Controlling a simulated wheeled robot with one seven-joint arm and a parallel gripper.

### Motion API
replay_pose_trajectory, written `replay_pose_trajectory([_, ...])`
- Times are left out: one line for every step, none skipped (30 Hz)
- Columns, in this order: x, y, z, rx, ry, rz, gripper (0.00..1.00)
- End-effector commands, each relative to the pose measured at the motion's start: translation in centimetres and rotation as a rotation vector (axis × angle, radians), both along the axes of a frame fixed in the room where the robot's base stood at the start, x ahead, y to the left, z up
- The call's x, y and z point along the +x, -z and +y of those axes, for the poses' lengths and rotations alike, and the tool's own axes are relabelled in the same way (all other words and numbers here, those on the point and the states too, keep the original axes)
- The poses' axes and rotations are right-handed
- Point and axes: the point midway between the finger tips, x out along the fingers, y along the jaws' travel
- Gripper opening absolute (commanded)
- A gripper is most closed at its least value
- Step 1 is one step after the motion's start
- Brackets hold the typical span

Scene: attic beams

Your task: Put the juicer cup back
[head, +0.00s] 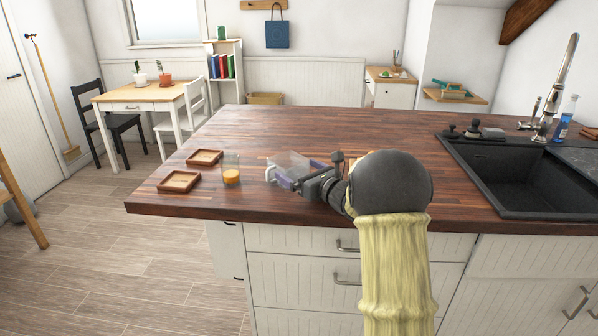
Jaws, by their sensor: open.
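A clear, see-through vessel (290,160) with a pale handle-like part at its left lies on the dark wood counter; I take it for the juicer cup. My gripper (301,172) is open, and its purplish fingertips show at the near and right sides of the clear vessel. Whether they touch it I cannot tell. My arm and wrist hide the counter to the right of it. I cannot make out a juicer body for certain.
Two square wooden trays (180,181) lie on the counter at the left. A black sink (530,178) with a tall tap (562,85) is at the right. The counter (300,124) is clear behind the clear vessel. Drawers are below the front edge.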

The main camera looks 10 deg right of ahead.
Motion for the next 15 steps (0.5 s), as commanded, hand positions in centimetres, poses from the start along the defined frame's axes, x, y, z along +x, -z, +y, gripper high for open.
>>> replay_pose_trajectory([-0.5, 0.1, -0.4, -0.001, 0.003, 0.002, 1.00])
replay_pose_trajectory([-0.9, 0.1, -0.6, -0.001, 0.003, 0.002, 1.00])
replay_pose_trajectory([-1.4, 0.1, -0.8, -0.001, 0.003, 0.002, 1.00])
replay_pose_trajectory([-1.9, 0.1, -1.1, 0.000, 0.003, 0.001, 1.00])
replay_pose_trajectory([-2.3, 0.1, -1.3, 0.000, 0.003, 0.001, 1.00])
replay_pose_trajectory([-3.0, 0.1, -1.6, 0.000, 0.003, 0.001, 1.00])
replay_pose_trajectory([-3.6, 0.1, -1.9, 0.001, 0.003, 0.000, 1.00])
replay_pose_trajectory([-4.1, 0.1, -2.2, 0.000, 0.004, 0.001, 1.00])
replay_pose_trajectory([-4.9, 0.1, -2.6, 0.000, 0.004, 0.001, 1.00])
replay_pose_trajectory([-5.4, 0.1, -2.8, 0.001, 0.004, 0.000, 1.00])
replay_pose_trajectory([-5.9, 0.1, -3.1, 0.000, 0.005, 0.001, 1.00])
replay_pose_trajectory([-6.6, 0.1, -3.5, 0.000, 0.003, 0.000, 1.00])
replay_pose_trajectory([-7.1, 0.1, -3.7, 0.000, 0.003, 0.001, 1.00])
replay_pose_trajectory([-7.6, 0.1, -4.0, 0.000, 0.004, 0.000, 1.00])
replay_pose_trajectory([-8.2, 0.1, -4.3, 0.000, 0.004, 0.000, 1.00])
